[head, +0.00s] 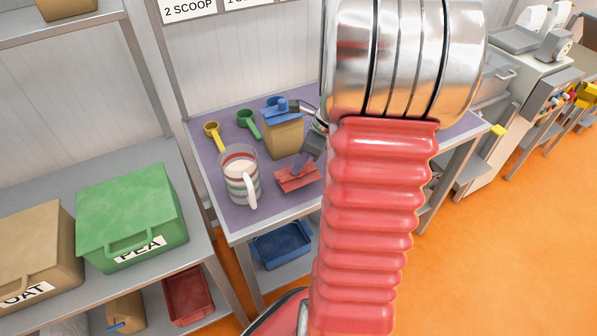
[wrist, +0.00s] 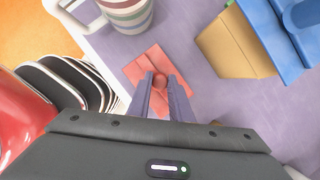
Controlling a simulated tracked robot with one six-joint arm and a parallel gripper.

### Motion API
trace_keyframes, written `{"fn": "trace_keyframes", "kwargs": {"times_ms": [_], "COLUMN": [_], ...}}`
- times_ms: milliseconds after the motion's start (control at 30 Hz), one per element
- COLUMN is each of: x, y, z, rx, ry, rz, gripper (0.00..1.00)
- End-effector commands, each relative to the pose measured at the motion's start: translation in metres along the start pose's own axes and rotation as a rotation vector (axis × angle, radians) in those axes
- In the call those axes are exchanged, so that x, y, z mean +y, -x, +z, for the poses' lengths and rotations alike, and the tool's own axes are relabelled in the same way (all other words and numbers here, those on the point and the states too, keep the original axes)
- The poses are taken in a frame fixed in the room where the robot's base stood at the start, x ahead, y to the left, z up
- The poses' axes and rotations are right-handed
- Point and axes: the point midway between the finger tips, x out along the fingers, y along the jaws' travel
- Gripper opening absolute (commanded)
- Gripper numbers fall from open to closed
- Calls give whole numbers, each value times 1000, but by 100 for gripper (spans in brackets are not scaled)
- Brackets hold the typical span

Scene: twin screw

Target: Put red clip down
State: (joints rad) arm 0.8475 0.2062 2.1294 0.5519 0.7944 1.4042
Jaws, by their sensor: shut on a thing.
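The red clip (head: 296,180) is low over or on the purple table top (head: 208,175); I cannot tell whether it touches. In the wrist view the clip (wrist: 145,66) shows as a flat red shape with a rounded red part between my fingertips. My gripper (wrist: 161,84) is shut on that rounded part and points down at the table. In the head view my gripper (head: 301,163) is partly hidden by my arm, and the fingers meet the red clip from above.
A striped mug (head: 241,180) stands left of the clip. A brown bag (head: 284,138) with a blue clip (head: 278,109) on top stands behind it. Green (head: 248,124) and yellow (head: 212,133) scoops lie at the back left. Bare table shows at the front left.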

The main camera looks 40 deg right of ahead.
Motion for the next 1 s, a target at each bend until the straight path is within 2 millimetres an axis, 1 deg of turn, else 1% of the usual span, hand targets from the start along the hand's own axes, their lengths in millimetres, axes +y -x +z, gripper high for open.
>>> {"fn": "trace_keyframes", "kwargs": {"times_ms": [167,333,433,833,867,1000], "x": [0,0,0,0,0,0], "y": [-6,-25,-33,-36,-36,-36], "z": [-3,-11,-14,-16,-16,-16], "rx": [1,1,1,1,1,1], "ry": [-2,-4,-2,-3,-2,-2], "rz": [1,3,1,0,-1,-1], "gripper": [0,0,0,0,21,31]}}
